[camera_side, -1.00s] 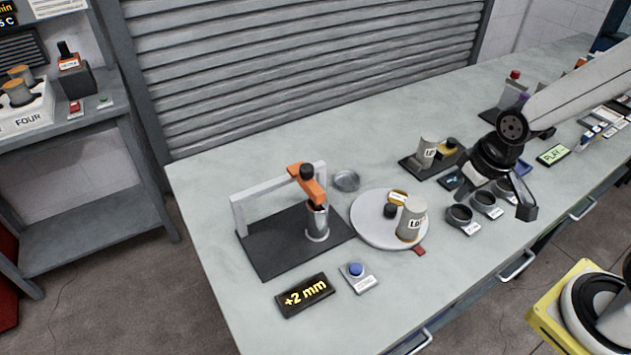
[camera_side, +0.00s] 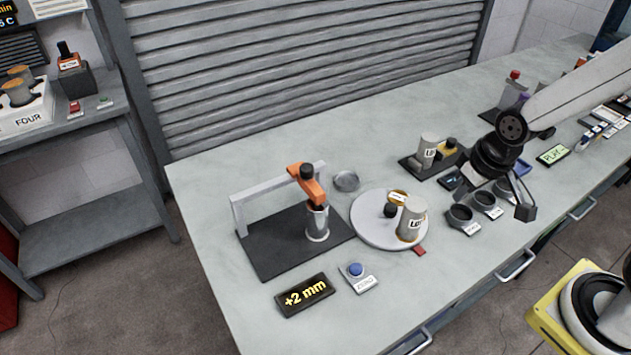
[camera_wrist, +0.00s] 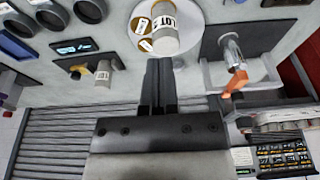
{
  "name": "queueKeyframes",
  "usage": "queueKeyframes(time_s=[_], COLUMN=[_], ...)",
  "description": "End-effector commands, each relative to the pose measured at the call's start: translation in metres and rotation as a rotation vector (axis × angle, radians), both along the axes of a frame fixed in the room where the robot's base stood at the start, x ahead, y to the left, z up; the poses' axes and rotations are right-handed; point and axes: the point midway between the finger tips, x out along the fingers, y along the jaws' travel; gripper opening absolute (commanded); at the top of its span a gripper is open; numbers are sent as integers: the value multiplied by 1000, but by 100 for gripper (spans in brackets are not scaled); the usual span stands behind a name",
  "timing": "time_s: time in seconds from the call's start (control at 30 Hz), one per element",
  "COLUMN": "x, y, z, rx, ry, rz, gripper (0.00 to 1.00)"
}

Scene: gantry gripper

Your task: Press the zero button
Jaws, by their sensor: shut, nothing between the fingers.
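The zero button is a blue round button (camera_side: 355,269) on a small light base near the front edge of the bench, right of the black "+2 mm" display (camera_side: 306,295). My gripper (camera_side: 526,212) is shut and empty, above the right part of the bench, well to the right of the button. In the wrist view my gripper (camera_wrist: 158,103) points across the bench toward the round white plate. I cannot make out the button in the wrist view.
Between my gripper and the button stand a round white turntable (camera_side: 366,228) with a "LOT" cylinder (camera_side: 411,220) and several dark round cups (camera_side: 460,215). A grey gantry with an orange gripper (camera_side: 306,184) stands on a black mat (camera_side: 268,252) behind the display.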

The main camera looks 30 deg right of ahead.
Motion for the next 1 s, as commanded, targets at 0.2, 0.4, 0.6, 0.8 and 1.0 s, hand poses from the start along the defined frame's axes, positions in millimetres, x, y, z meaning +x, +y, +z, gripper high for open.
queueKeyframes(time_s=[0.2,0.4,0.6,0.8,1.0], x=[9,26,44,57,63], y=[14,41,75,107,135], z=[-6,-19,-35,-51,-66], rx=[29,91,169,245,314], ry=[-32,-100,-187,-274,-363], rz=[-31,-106,-216,-331,-443], gripper=[0,0,0,0,0])
